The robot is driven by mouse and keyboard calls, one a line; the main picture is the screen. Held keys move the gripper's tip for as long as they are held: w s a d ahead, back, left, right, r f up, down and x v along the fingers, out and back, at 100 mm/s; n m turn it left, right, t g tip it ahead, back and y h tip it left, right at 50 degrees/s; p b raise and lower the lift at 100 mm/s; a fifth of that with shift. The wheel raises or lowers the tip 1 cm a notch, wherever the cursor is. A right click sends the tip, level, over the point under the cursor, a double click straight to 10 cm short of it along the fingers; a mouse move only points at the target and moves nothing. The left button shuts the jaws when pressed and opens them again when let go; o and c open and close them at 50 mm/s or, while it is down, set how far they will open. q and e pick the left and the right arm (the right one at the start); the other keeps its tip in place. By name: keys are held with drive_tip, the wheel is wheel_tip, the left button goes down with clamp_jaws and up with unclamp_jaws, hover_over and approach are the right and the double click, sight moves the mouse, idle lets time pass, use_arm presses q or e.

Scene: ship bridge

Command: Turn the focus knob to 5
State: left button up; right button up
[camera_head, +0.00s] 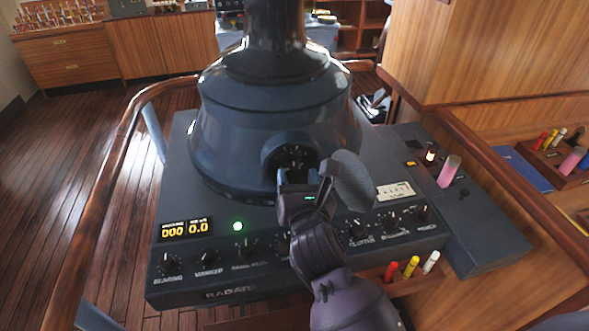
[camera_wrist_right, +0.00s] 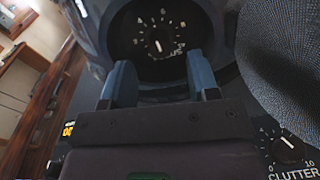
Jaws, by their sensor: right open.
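A dark round dial (camera_head: 296,158) with a ring of white numerals sits in a round collar on the front of the blue-grey radar hood (camera_head: 265,125). In the right wrist view, its small central knob (camera_wrist_right: 157,38) has a short white mark at its lower side. The lettering beside it is too small to read surely, so I take it as the focus knob. My right gripper (camera_head: 307,182) is open in front of the dial. Its two blue fingers (camera_wrist_right: 160,80) are apart, below the knob in the wrist view, with nothing between them. My left gripper is out of view.
A grey round disc (camera_head: 353,181) stands just right of my right gripper. Below lies the console panel with several black knobs, including the clutter knob (camera_wrist_right: 287,144), a green light (camera_head: 238,226) and a yellow-digit display (camera_head: 186,229). A wooden rail (camera_head: 113,165) runs along the left.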

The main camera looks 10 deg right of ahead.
use_arm(q)
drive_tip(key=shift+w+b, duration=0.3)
drive_tip(key=shift+b, duration=0.15)
use_arm(e)
drive_tip(key=s, duration=0.6)
drive_tip(key=shift+s+a+r, duration=0.15)
drive_tip(key=shift+s, duration=0.05)
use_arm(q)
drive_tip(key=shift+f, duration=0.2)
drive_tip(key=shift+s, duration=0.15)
